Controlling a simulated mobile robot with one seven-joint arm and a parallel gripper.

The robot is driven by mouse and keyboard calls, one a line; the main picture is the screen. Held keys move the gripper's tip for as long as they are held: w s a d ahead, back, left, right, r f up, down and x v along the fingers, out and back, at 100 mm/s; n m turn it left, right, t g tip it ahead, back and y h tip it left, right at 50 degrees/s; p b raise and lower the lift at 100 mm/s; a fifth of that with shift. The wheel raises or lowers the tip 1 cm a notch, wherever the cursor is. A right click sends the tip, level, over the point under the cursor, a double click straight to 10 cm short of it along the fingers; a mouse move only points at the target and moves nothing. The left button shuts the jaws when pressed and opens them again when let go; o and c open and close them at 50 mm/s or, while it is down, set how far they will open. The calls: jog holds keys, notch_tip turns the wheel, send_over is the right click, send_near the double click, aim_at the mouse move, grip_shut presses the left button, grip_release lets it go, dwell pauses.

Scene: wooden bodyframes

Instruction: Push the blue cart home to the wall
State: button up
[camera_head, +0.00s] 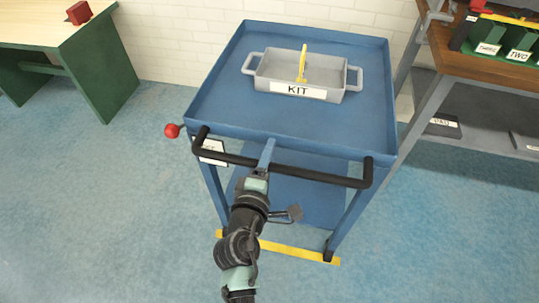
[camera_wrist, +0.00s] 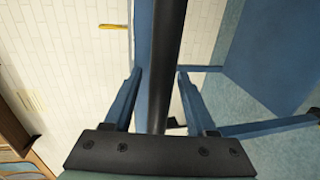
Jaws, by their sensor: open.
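The blue cart (camera_head: 215,105) stands upright in the head view, its far side toward the white brick wall (camera_head: 175,40). I cannot tell whether it touches the wall. A black push handle (camera_head: 320,177) runs along its near side. My gripper (camera_head: 267,155) is at the handle, left of its middle. In the wrist view the open jaws (camera_wrist: 157,85) have the black bar (camera_wrist: 166,60) between them, with visible space at both sides. The cart also shows in the wrist view (camera_wrist: 270,50).
A grey KIT box (camera_head: 351,90) with a yellow handle sits on the cart top. A red knob (camera_head: 172,131) sticks out left. A yellow floor strip (camera_head: 290,251) lies beneath. A green-legged table (camera_head: 100,70) stands left, a workbench (camera_head: 470,65) close right. The floor at left is clear.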

jog(key=shift+w, duration=0.25)
grip_shut()
dwell(1.4)
